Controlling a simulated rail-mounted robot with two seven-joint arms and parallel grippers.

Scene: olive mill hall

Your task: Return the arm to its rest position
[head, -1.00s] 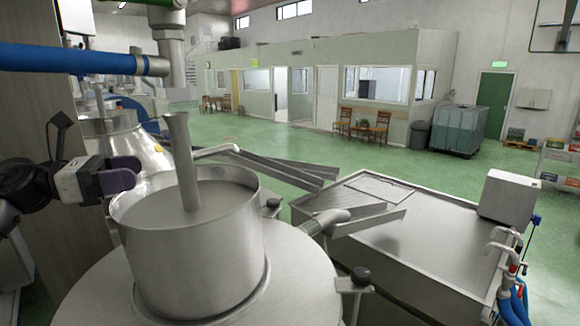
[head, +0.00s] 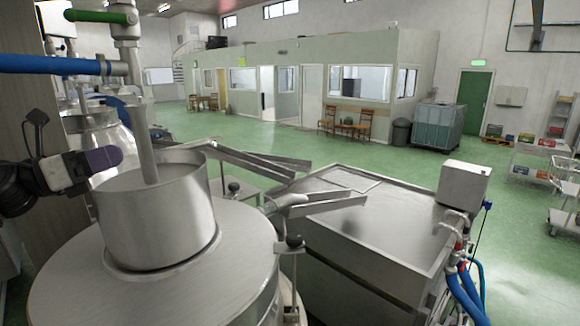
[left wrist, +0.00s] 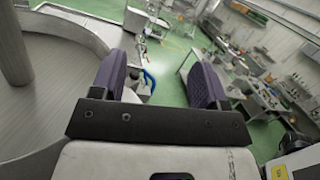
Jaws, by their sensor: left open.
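My left gripper (head: 112,157) is at the left of the head view, beside the near left rim of the open steel drum (head: 150,232). In the left wrist view its two purple fingers stand wide apart, with nothing between them (left wrist: 160,78). Whether it touches the drum cannot be told from the head view. My right gripper is not in view.
A steel post (head: 146,140) rises from the drum, which stands on a broad round steel top (head: 190,285). Blue (head: 50,64) and green (head: 95,16) pipes cross at upper left. A steel tank (head: 375,225) with a control box (head: 463,184) stands right. Green floor (head: 400,170) is open beyond.

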